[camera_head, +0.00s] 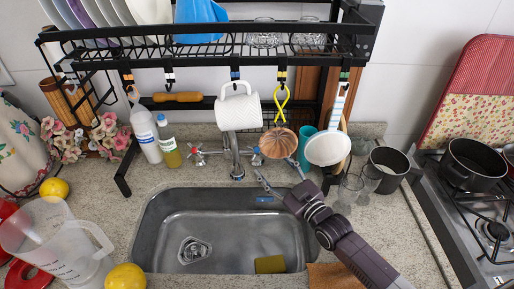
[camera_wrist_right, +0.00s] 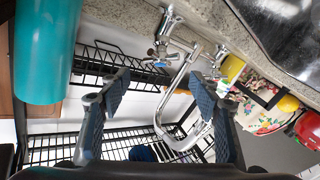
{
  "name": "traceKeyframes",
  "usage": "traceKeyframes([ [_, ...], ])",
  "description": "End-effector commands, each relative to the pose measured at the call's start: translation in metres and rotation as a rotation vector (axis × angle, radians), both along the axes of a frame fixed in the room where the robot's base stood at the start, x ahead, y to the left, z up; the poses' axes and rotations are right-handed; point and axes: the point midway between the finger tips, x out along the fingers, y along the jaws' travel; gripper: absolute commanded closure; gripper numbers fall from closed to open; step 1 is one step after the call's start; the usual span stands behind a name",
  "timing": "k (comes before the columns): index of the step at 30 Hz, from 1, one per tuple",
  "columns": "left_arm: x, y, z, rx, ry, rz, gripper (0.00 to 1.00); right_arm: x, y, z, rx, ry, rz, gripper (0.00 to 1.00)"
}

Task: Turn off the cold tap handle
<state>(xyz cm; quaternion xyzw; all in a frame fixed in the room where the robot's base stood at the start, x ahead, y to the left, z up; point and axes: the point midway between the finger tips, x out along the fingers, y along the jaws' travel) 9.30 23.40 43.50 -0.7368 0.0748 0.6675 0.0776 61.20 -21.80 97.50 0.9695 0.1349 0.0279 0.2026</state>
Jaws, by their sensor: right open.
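The cold tap handle (camera_head: 256,157), marked blue, is on the right of the chrome tap (camera_head: 236,165) behind the sink. Part of it is hidden below the hanging copper-coloured utensil. The other handle (camera_head: 197,156), marked red, is on the left. My right gripper (camera_head: 277,170) is open and empty, just in front and to the right of the cold handle. In the right wrist view, the blue-marked handle (camera_wrist_right: 160,61) appears between and beyond the two spread fingers (camera_wrist_right: 155,82); I see no clear contact. My left gripper is not in view.
A black rack (camera_head: 190,62) overhangs the tap, with a white mug (camera_head: 239,110), copper utensil (camera_head: 279,143) and white-bowled utensil (camera_head: 327,149) hanging. A teal cup (camera_head: 304,148) and clear glasses (camera_head: 350,188) stand right of the gripper. The sink (camera_head: 165,225) lies in front.

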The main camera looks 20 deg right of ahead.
Motion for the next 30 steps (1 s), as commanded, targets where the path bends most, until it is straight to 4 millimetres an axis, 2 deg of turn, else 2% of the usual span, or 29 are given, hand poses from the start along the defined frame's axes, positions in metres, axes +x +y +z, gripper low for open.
traceKeyframes([
  [5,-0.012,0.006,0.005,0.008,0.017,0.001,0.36,0.022,0.006,0.004,0.001,-0.004,0.0,0.43],
  [10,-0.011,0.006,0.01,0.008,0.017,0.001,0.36,0.047,0.013,0.004,0.0,-0.004,-0.001,0.43],
  [15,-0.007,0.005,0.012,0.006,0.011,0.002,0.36,0.064,0.018,0.003,-0.001,-0.004,-0.001,0.43],
  [26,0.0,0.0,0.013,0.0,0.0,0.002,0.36,0.07,0.02,0.001,-0.001,-0.003,0.0,0.43],
  [30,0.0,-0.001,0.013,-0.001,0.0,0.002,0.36,0.069,0.02,0.001,-0.001,-0.003,0.0,0.55],
])
